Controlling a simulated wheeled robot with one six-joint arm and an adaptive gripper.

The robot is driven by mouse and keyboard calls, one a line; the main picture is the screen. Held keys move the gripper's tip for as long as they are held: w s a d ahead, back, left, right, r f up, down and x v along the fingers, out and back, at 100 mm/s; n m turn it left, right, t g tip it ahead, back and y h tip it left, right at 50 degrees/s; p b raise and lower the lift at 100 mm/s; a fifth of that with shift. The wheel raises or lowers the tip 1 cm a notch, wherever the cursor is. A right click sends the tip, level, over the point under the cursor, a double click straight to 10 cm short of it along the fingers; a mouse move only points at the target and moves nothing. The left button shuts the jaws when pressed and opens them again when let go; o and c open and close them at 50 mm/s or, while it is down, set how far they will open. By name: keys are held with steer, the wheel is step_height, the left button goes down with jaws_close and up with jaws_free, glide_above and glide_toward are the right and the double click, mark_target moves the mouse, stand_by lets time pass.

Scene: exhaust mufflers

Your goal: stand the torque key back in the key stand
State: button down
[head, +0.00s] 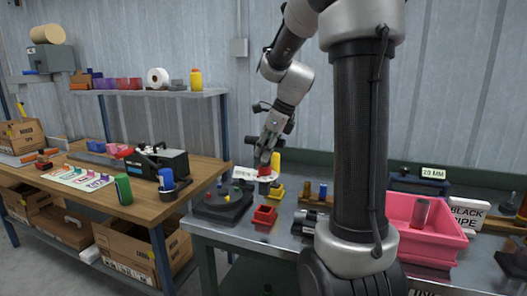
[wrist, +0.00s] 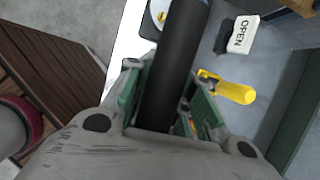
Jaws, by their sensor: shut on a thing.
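My gripper (head: 264,163) is shut on a dark cylindrical thing, which I take to be the torque key (wrist: 172,65). In the wrist view it lies between the green-sided fingers and runs up out of the top edge. In the head view the gripper is above the left part of the metal bench, and a small red part shows just below it. I cannot tell for sure which holder is the key stand. A small wooden rack (head: 312,195) with upright pieces stands to the right of the gripper.
A red bin (head: 264,215) and a yellow bin (head: 275,193) sit below the gripper. A dark round-cornered base (head: 222,205) is left of them. A yellow upright thing (wrist: 236,92) and an OPEN sign (wrist: 243,34) are close by. A pink tray (head: 440,243) is right of my column.

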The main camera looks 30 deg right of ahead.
mark_target(264, 178)
steer(key=shift+f, duration=4.5)
steer(key=c, duration=1.1)
jaws_free()
steer(key=shift+c, duration=0.2)
